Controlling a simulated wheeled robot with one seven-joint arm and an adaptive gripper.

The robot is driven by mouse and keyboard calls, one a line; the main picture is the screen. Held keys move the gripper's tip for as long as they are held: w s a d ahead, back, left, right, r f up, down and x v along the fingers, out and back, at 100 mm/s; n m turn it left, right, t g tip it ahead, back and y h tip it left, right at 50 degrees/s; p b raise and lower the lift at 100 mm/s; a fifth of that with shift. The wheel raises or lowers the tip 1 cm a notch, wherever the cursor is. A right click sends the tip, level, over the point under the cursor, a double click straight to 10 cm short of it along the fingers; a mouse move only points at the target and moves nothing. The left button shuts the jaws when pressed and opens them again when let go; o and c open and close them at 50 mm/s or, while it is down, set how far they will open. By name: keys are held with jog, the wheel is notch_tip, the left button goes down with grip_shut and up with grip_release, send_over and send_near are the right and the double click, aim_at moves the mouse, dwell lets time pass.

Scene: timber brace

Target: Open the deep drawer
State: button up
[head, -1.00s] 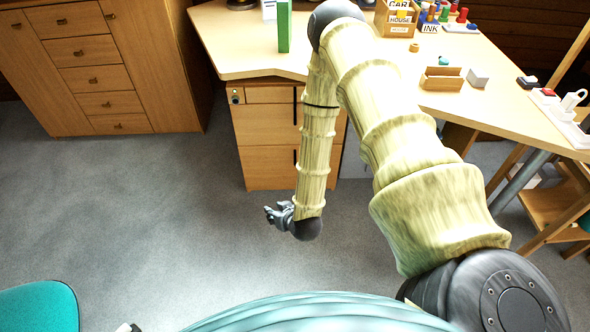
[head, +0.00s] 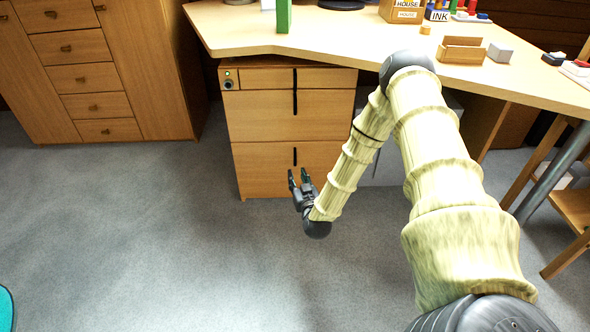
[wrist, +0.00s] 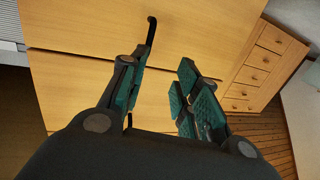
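The wooden drawer unit (head: 262,118) stands under the desk with its fronts flush. The tall bottom front, which looks like the deep drawer (head: 262,172), has a dark vertical handle, partly hidden behind my gripper in the head view. My gripper (head: 298,174) is open and empty in front of this bottom drawer, towards its right side. In the wrist view, which looks upside down, the deep drawer front (wrist: 90,22) is at the top. Its black handle (wrist: 151,34) is beyond the spread fingers (wrist: 155,88), with no visible contact.
The desk top (head: 330,40) overhangs the unit. A chest of drawers (head: 88,75) stands left. Grey floor (head: 140,220) in front is clear.

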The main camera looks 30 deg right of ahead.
aim_at(295, 159)
jog(key=shift+h, duration=0.4)
jog(key=shift+s+d+b+x, duration=0.1)
jog(key=shift+d+b+x, duration=0.15)
jog(key=shift+b+x, duration=1.25)
jog(key=shift+s+d+b+x, duration=0.1)
jog(key=shift+d+b+x, duration=0.25)
jog(key=shift+x, duration=2.15)
jog(key=shift+s+d+b+x, duration=0.15)
jog(key=shift+b+x, duration=0.8)
jog(key=shift+x, duration=1.05)
jog(key=shift+f, duration=0.1)
grip_shut()
